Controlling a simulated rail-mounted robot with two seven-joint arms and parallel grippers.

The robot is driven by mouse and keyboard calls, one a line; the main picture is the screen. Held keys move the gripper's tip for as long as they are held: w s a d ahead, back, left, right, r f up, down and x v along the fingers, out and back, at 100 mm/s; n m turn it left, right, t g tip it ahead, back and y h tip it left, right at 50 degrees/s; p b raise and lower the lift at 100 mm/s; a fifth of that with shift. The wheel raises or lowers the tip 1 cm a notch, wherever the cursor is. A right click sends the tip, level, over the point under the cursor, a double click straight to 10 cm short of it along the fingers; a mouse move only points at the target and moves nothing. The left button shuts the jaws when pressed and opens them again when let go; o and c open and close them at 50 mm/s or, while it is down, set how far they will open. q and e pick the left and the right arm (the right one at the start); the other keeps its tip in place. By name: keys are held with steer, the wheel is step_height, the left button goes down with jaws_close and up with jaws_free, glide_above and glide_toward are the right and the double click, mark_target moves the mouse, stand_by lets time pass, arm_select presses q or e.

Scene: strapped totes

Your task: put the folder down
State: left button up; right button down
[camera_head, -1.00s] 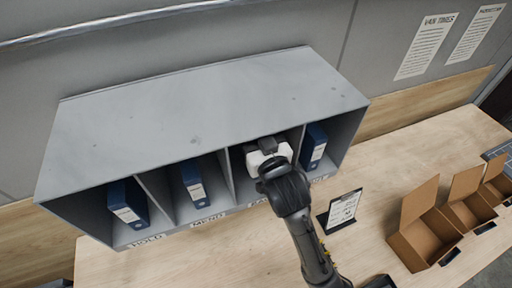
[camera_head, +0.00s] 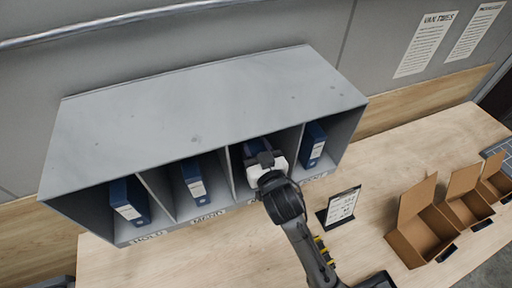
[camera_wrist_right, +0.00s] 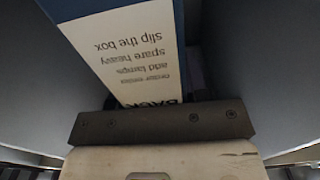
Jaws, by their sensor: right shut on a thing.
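My right gripper (camera_head: 265,159) is at the mouth of the third compartment of the grey shelf unit (camera_head: 210,105). It is shut on a blue folder (camera_head: 254,145), which is mostly hidden behind the gripper in the head view. In the right wrist view the folder's pale printed spine label (camera_wrist_right: 128,52) fills the upper middle, upside down, with the dark jaw bar across its end. The folder is between the compartment's side walls. I cannot tell whether its base touches the compartment floor. My left gripper is not in view.
Other blue folders stand in the first (camera_head: 129,202), second (camera_head: 193,182) and fourth (camera_head: 313,144) compartments. A small sign (camera_head: 341,207) stands on the wooden table (camera_head: 200,260) in front. Open cardboard boxes (camera_head: 425,232) are at the right. Table in front of the left compartments is clear.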

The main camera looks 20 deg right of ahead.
steer(key=c, duration=0.6)
jaws_free()
steer(key=shift+f, duration=0.1)
steer(key=shift+s, duration=0.1)
steer(key=s+b, duration=0.2)
steer(key=s, duration=0.9)
steer(key=shift+s, duration=0.4)
